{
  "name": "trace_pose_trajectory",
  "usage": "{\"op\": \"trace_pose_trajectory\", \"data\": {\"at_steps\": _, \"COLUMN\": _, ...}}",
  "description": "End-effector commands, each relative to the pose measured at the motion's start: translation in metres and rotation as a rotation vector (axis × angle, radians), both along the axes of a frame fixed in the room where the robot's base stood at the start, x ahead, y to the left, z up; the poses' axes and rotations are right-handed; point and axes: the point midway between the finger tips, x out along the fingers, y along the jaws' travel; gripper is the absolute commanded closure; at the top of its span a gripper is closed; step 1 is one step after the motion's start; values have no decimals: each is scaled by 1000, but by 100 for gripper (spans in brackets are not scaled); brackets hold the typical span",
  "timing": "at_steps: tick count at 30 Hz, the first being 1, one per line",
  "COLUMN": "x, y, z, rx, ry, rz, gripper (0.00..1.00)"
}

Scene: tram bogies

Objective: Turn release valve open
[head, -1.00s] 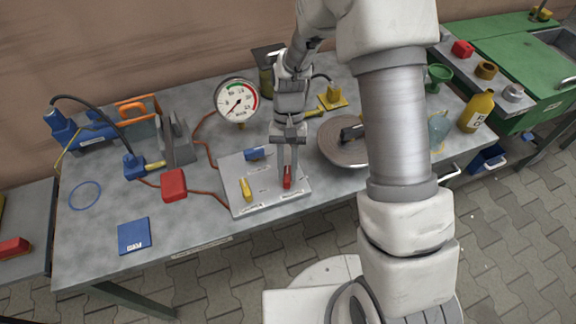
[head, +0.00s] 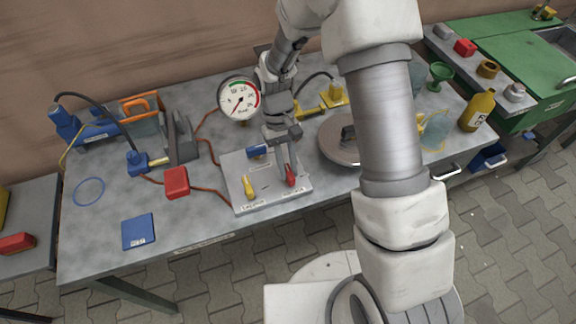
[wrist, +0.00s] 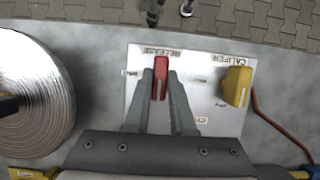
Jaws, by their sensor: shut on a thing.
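The red release lever (head: 291,177) sits on the grey valve panel (head: 235,168), at its right side. In the wrist view the red lever (wrist: 161,76) stands beside the printed word RELEASE. My gripper (head: 285,172) is shut on the red lever, with one finger on each side in the wrist view (wrist: 160,88). A yellow caliper lever (head: 248,187) is to the left on the same panel, and a blue lever (head: 257,151) is at its back. In the head view my fingers partly hide the red lever.
A round dial gauge (head: 239,98) stands behind the panel. A grey metal disc (head: 337,150) lies close to its right. A red box (head: 176,182) and hoses lie to the left. The bench front left is mostly clear around a blue pad (head: 138,231).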

Motion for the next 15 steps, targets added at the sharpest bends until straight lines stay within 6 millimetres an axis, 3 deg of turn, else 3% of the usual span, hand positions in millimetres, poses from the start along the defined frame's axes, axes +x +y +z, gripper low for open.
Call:
{"op": "trace_pose_trajectory", "data": {"at_steps": 6, "x": 1, "y": 0, "z": 1, "rx": 0, "ry": -3, "rz": 4, "gripper": 100}}
{"op": "trace_pose_trajectory", "data": {"at_steps": 7, "x": 1, "y": 0, "z": 1, "rx": 0, "ry": -3, "rz": 4, "gripper": 76}}
{"op": "trace_pose_trajectory", "data": {"at_steps": 9, "x": 1, "y": 0, "z": 1, "rx": 0, "ry": -3, "rz": 4, "gripper": 63}}
{"op": "trace_pose_trajectory", "data": {"at_steps": 12, "x": 1, "y": 0, "z": 0, "rx": 0, "ry": -2, "rz": 2, "gripper": 48}}
{"op": "trace_pose_trajectory", "data": {"at_steps": 15, "x": 0, "y": 0, "z": 0, "rx": 0, "ry": -1, "rz": 2, "gripper": 48}}
